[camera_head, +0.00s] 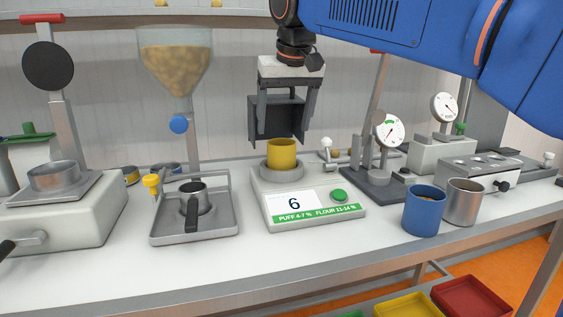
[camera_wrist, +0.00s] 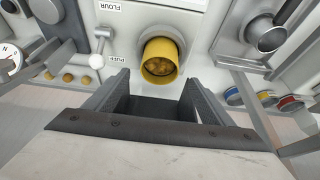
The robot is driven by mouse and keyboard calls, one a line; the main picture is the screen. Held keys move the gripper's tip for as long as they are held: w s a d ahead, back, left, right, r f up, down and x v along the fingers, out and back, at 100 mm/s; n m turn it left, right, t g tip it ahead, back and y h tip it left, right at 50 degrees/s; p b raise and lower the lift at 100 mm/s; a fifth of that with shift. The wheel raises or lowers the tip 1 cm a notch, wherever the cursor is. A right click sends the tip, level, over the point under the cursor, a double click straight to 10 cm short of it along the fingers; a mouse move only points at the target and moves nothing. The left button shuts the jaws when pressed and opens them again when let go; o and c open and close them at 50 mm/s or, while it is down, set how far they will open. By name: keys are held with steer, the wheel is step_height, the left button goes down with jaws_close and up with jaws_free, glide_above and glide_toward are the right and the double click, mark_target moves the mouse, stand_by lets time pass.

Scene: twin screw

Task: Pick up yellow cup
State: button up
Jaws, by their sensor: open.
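A yellow cup (camera_head: 282,154) stands upright on the round pan of a white scale (camera_head: 300,208) in the head view. In the wrist view the yellow cup (camera_wrist: 159,60) shows from above with brown contents inside. My gripper (camera_head: 281,138) is open and empty, pointing down just above and behind the cup. In the wrist view its fingers (camera_wrist: 156,88) stand apart, with the cup beyond their tips. The fingers do not appear to touch the cup.
A blue cup (camera_head: 424,210) and a metal cup (camera_head: 464,202) stand right of the scale. A tray with a dark-handled holder (camera_head: 193,210) sits to its left. A gauge stand (camera_head: 385,150) is close on the right, and a hopper (camera_head: 176,62) hangs behind left.

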steer(key=shift+x, duration=3.95)
steer(key=c, duration=1.3)
steer(key=shift+r, duration=0.1)
steer(key=s+d+r, duration=0.1)
steer(key=s, duration=0.4)
steer(key=s+d+r, duration=0.1)
steer(key=s+d, duration=0.1)
steer(key=s, duration=0.4)
steer(key=s+d+r, duration=0.1)
steer(key=s+d, duration=0.1)
steer(key=s, duration=0.4)
steer(key=shift+s+r, duration=0.15)
steer(key=shift+s, duration=0.05)
